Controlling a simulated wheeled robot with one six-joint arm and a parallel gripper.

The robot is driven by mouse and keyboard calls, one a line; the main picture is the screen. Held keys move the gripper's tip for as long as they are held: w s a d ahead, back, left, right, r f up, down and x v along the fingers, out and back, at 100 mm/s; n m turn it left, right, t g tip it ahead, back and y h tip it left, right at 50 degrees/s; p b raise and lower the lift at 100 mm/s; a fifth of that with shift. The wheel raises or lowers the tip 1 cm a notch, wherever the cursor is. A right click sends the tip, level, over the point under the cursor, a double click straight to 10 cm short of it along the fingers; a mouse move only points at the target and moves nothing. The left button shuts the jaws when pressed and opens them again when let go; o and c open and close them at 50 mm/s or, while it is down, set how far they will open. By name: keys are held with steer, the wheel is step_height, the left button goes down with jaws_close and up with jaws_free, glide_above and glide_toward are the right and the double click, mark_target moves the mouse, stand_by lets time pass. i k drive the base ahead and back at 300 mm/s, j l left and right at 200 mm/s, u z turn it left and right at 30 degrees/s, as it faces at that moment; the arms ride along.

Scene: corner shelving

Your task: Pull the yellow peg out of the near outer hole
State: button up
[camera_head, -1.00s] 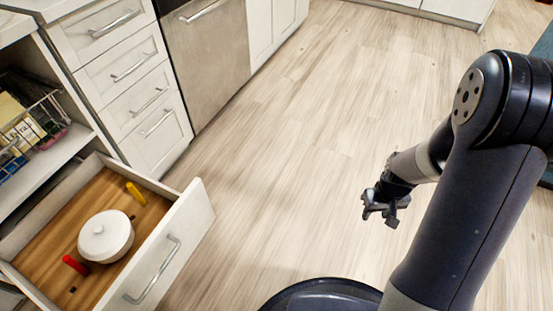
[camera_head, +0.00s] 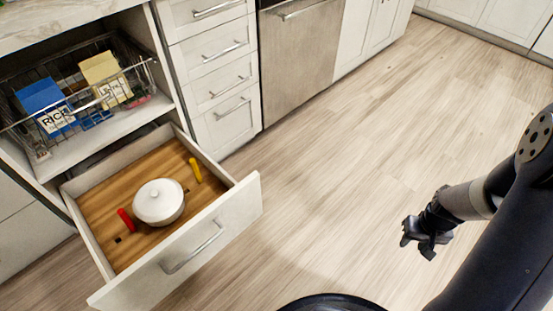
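A yellow peg (camera_head: 196,170) stands, slightly tilted in the picture, in the wooden board that lines the open drawer (camera_head: 225,219). It is toward the drawer's far right part. A red peg (camera_head: 126,219) stands on the left side of the board. A white lidded pot (camera_head: 159,203) sits between the two pegs. Small dark holes show in the board, one (camera_head: 118,240) near the red peg. My gripper (camera_head: 427,240) hangs over the floor at the right, well apart from the drawer. Its fingers are small and dark, and I cannot tell the gap between them.
Above the drawer, a wire basket (camera_head: 150,62) holds a blue rice box (camera_head: 44,103) and a yellowish box (camera_head: 104,78). A column of shut drawers (camera_head: 226,92) and a steel appliance front (camera_head: 300,65) stand behind. Open floor (camera_head: 330,190) lies between the drawer and my arm.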

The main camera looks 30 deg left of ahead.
mark_target(192, 161)
steer(key=i+l+u, duration=0.1)
steer(key=i+u, duration=0.35)
steer(key=i+l+u, duration=0.2)
steer(key=u, duration=0.2)
steer(key=i+l+u, duration=0.3)
steer(key=u, duration=0.15)
steer(key=i+l+u, duration=0.2)
steer(key=l+u, duration=0.2)
steer(key=i+l+u, duration=0.15)
steer(key=i+u, duration=0.15)
steer(key=u, duration=0.15)
steer(key=i+l+u, duration=0.25)
steer(key=u, duration=0.25)
steer(key=i+l+u, duration=0.2)
steer(key=l+u, duration=0.25)
steer(key=i+l+u, duration=0.2)
steer(key=u, duration=0.3)
steer(key=i+l+u, duration=0.2)
steer(key=u, duration=0.25)
steer(key=i+l+u, duration=0.55)
steer(key=l+u, duration=0.15)
steer(key=u, duration=0.15)
